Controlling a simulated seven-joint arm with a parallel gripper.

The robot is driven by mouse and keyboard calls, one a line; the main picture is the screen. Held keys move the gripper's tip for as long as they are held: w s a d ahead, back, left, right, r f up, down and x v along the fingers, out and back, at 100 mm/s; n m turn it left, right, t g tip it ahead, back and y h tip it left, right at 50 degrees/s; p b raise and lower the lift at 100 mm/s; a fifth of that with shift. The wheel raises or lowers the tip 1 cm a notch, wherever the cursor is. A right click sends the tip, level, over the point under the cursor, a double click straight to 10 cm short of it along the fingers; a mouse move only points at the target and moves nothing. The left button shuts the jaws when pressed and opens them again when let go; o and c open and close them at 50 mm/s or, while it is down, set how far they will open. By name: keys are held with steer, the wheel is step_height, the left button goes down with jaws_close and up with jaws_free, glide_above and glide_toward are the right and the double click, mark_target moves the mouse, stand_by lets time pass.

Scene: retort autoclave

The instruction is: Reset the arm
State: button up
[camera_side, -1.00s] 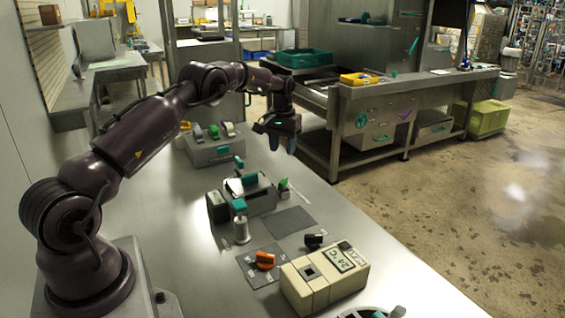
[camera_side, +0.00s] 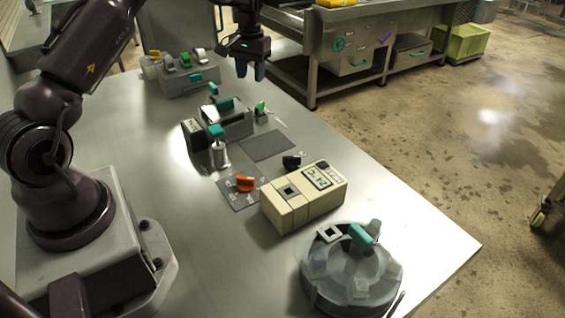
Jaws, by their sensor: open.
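My gripper (camera_side: 250,71) hangs at the top middle of the side view, fingers pointing down and apart. Nothing shows between the fingers. It is above the far part of the steel table (camera_side: 140,185), clear of the things standing there. My dark arm reaches up from its base at the left, and its upper part runs out of the top of the picture.
A round vessel with a teal handle (camera_side: 350,275) stands at the table's near end. A beige box with a display (camera_side: 304,198), an orange knob (camera_side: 245,184), a grey device (camera_side: 230,118) and a grey box with coloured handles (camera_side: 180,80) line the table. The right-hand floor is mostly open.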

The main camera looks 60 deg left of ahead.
steer(key=s+d+r+m, duration=0.1)
steer(key=s+d+r, duration=0.4)
steer(key=d+r, duration=0.4)
steer(key=s+d+r+m+t, duration=0.3)
steer(key=s+d+r, duration=0.2)
steer(key=s+d, duration=0.4)
steer(key=s+d+r+m+t, duration=0.2)
steer(key=s+d+r+t, duration=0.1)
steer(key=s+d, duration=0.5)
steer(key=s+r, duration=0.1)
steer(key=s, duration=0.2)
steer(key=shift+s+d+r+m, duration=0.35)
steer(key=shift+s+d+m, duration=0.05)
